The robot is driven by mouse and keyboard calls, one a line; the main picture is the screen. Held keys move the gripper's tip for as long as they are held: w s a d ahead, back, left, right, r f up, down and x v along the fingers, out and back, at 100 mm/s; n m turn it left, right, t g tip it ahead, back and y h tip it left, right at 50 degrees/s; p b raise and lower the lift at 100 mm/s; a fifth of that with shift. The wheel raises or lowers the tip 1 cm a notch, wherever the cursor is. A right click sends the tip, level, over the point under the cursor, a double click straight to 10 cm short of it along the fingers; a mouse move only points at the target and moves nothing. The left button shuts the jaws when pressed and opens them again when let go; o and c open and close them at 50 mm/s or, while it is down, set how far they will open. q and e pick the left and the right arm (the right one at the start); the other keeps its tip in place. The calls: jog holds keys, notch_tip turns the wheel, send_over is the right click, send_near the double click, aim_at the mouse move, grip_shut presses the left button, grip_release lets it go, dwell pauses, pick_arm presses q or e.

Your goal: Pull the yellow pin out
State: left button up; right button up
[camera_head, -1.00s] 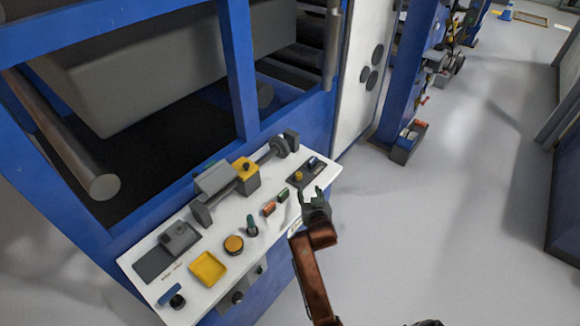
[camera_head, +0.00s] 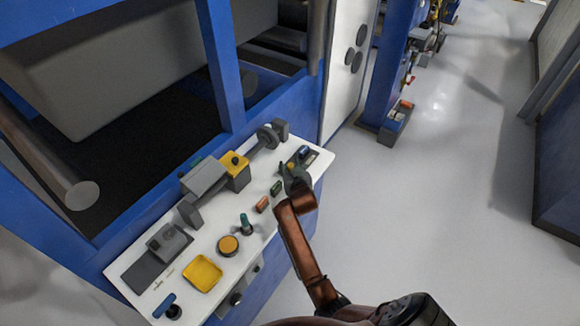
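The small yellow pin (camera_head: 291,166) stands on a dark block (camera_head: 305,156) at the right end of the white panel (camera_head: 262,222). My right gripper (camera_head: 292,175) is at the pin, with its arm reaching up from below. The fingers are small and dark and partly overlap the pin and the block. I cannot tell whether they are shut on it or only beside it. My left gripper is not in view.
The panel also bears a yellow block on a shaft (camera_head: 235,170), a yellow tray (camera_head: 202,273), a round orange button (camera_head: 228,244), a green-topped lever (camera_head: 245,224) and red and green switches. The blue machine frame (camera_head: 215,65) rises behind. Clear floor lies to the right.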

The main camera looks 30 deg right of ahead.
grip_shut()
dwell(0.5)
